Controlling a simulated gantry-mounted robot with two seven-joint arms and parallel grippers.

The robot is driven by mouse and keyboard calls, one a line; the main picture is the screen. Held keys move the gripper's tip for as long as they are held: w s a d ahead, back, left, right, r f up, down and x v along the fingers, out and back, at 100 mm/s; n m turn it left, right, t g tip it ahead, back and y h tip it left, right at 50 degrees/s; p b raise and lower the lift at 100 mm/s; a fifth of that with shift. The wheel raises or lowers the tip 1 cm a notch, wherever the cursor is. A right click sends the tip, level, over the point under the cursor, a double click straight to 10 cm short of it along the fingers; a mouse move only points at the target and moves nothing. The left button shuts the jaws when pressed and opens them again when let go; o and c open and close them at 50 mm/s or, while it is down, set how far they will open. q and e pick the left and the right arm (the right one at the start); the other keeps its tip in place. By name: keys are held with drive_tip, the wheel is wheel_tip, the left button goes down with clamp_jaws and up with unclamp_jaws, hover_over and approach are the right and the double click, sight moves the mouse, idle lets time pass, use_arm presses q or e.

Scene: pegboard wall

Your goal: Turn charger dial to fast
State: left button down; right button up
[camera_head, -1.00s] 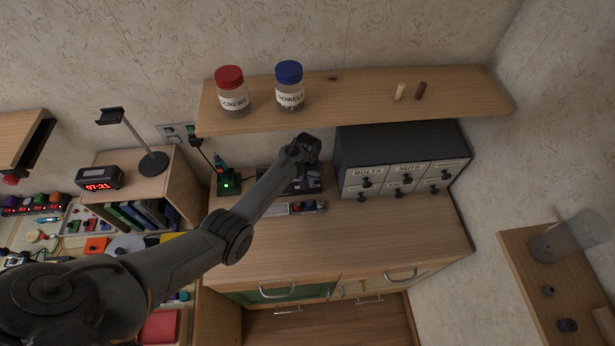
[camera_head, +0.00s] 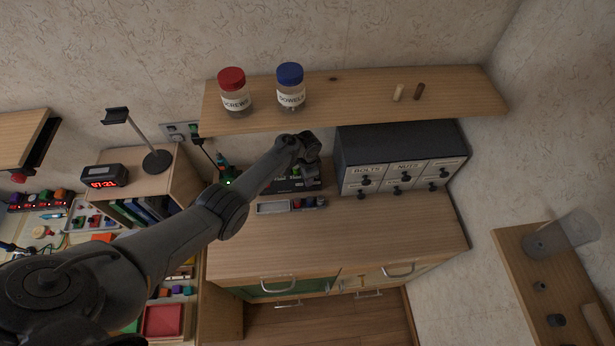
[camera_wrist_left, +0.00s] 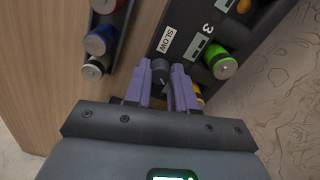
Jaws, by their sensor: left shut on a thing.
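The black charger (camera_head: 288,184) sits on the worktop below the shelf, partly hidden by my left arm in the head view. In the left wrist view, the charger (camera_wrist_left: 190,22) shows a white SLOW label and a bay numbered 3, beside a green-ended battery (camera_wrist_left: 222,66). The dark dial knob (camera_wrist_left: 160,70) stands below the SLOW label. My left gripper (camera_wrist_left: 161,84), with its lilac fingers on either side of the knob, is shut on it. A FAST label is not visible. In the head view, my left gripper (camera_head: 309,170) reaches down over the charger.
A grey tray (camera_head: 270,208) with batteries lies in front of the charger; it also shows in the left wrist view (camera_wrist_left: 122,50). A drawer cabinet (camera_head: 400,145) stands close on the right. The shelf (camera_head: 350,101) with jars is above. The front worktop is clear.

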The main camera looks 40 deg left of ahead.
use_arm(q)
drive_tip(key=shift+m, duration=1.1)
drive_tip(key=c, duration=0.9)
unclamp_jaws()
drive_tip(key=shift+c, duration=0.2)
drive_tip(key=shift+r, duration=0.35)
drive_tip(key=shift+r+p, duration=1.3)
drive_tip(key=shift+r, duration=2.1)
